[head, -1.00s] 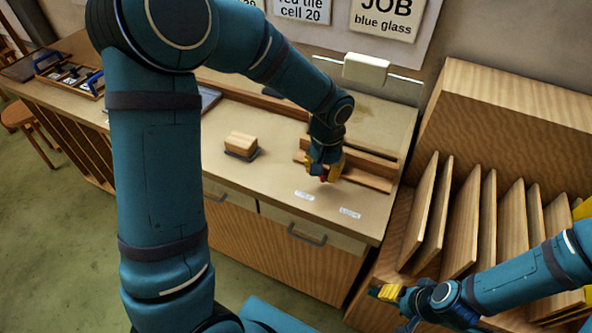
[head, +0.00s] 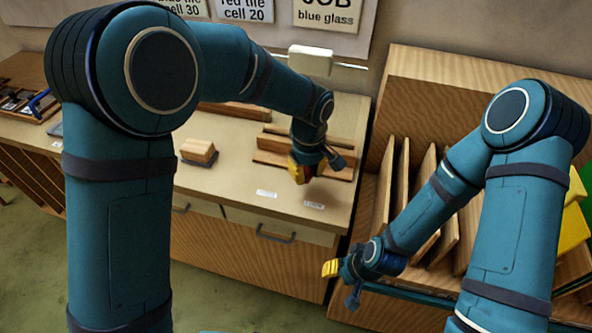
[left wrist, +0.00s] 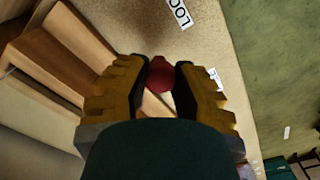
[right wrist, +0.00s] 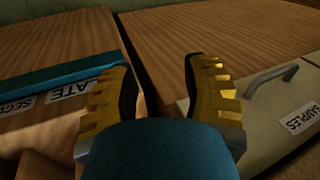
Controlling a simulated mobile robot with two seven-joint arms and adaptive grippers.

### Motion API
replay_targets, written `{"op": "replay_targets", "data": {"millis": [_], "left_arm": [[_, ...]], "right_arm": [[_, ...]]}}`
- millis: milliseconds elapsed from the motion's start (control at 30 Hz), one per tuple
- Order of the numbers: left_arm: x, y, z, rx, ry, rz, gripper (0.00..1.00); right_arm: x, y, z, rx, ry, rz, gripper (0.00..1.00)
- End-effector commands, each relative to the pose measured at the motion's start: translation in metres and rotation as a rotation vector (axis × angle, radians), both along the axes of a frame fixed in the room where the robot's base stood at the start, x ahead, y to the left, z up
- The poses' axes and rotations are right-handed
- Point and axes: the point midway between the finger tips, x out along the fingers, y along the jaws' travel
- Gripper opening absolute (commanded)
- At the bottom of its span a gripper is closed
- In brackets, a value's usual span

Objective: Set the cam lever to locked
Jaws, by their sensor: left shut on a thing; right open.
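My left gripper (head: 299,173) is down at the workbench, in front of the wooden rails. In the left wrist view its two yellow fingers close around a round red knob (left wrist: 160,74), which I take as the cam lever's handle. The rest of the lever is hidden by the gripper. Two white labels lie on the bench near it: a left one (head: 266,193) and a right one (head: 314,205). The upper label in the left wrist view (left wrist: 178,11) begins "LOC"; the other is cut off. My right gripper (head: 332,269) is open and empty, low in front of the cabinets.
Wooden rails (head: 275,158) stand close behind my left gripper. A wooden block (head: 198,151) sits on the bench (head: 230,178) to its left. A rack of upright boards (head: 403,185) stands at the right behind my right arm. Drawer handles stick out from the bench front.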

Motion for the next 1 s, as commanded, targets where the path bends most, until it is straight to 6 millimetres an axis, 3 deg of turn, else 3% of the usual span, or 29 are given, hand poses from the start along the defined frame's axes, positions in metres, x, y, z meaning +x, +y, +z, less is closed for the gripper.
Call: {"op": "replay_targets", "data": {"millis": [400,967,1000], "left_arm": [[0.003,-0.015,-0.002,0.003,0.004,0.201,0.0],[0.004,-0.017,-0.002,0.001,0.005,0.233,0.0],[0.004,-0.017,-0.002,0.002,0.005,0.233,0.31]], "right_arm": [[-0.001,0.0,0.005,0.0,0.003,0.001,0.47],[-0.001,0.0,0.006,0.0,0.004,0.001,0.47],[-0.001,0.0,0.006,0.0,0.004,0.001,0.47]]}}
